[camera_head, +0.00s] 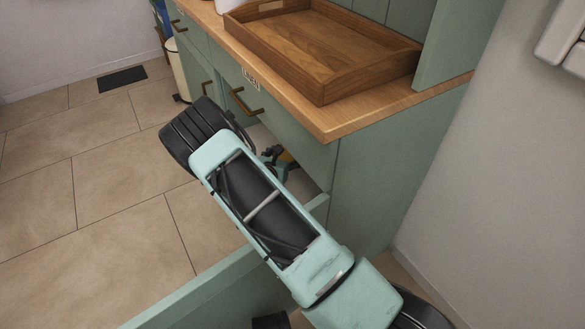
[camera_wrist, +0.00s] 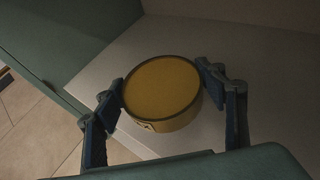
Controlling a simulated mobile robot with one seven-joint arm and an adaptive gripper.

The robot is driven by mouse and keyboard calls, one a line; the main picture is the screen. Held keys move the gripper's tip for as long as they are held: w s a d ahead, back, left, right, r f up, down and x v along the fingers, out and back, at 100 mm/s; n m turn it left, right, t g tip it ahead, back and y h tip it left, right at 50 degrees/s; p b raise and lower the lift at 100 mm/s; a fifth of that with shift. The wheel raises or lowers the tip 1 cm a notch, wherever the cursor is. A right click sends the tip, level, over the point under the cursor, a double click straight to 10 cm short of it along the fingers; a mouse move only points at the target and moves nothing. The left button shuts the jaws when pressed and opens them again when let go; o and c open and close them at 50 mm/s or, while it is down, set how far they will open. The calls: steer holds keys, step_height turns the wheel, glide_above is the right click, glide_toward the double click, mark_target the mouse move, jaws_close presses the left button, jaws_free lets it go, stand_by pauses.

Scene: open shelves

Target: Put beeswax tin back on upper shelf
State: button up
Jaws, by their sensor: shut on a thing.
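The beeswax tin (camera_wrist: 162,88) is a round, low yellow tin with a dark rim and a small label on its near side. It shows in the wrist view between the two blue-and-grey fingers of my gripper (camera_wrist: 163,90). The fingers are shut on its left and right sides. The tin is over or on a pale board (camera_wrist: 240,62) inside the green cabinet; I cannot tell whether it touches the board. In the head view my arm hides most of the gripper, and only a small yellow patch shows below the drawer.
The green cabinet (camera_head: 370,180) has a wooden counter (camera_head: 335,125) bearing an empty wooden tray (camera_head: 325,85). A drawer with a brass handle (camera_head: 244,103) sits under the counter. A green panel (camera_head: 215,290) extends from the cabinet's lower part. Tiled floor (camera_head: 80,230) is clear at left.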

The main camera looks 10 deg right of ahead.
mark_target(292, 171)
steer(key=shift+w+d+f+b, duration=0.3)
steer(key=shift+d+f, duration=0.1)
steer(key=shift+d, duration=0.15)
steer(key=shift+w+d+f+b, duration=0.25)
steer(key=shift+d+f, duration=0.15)
steer(key=shift+d, duration=0.1)
step_height(292, 171, down, 5)
steer(key=shift+r+b, duration=0.2)
steer(key=shift+b, duration=0.95)
steer(key=shift+w+d+f+b, duration=0.1)
steer(key=shift+d+f+b, duration=0.1)
steer(key=shift+f+b, duration=0.1)
steer(key=o, duration=1.7)
steer(key=shift+f, duration=0.15)
steer(key=shift+c, duration=0.2)
steer(key=shift+s+a+r, duration=0.2)
steer(key=shift+s+r, duration=0.1)
steer(key=p+v, duration=0.4)
steer(key=v, duration=0.7)
steer(key=shift+s, duration=0.2)
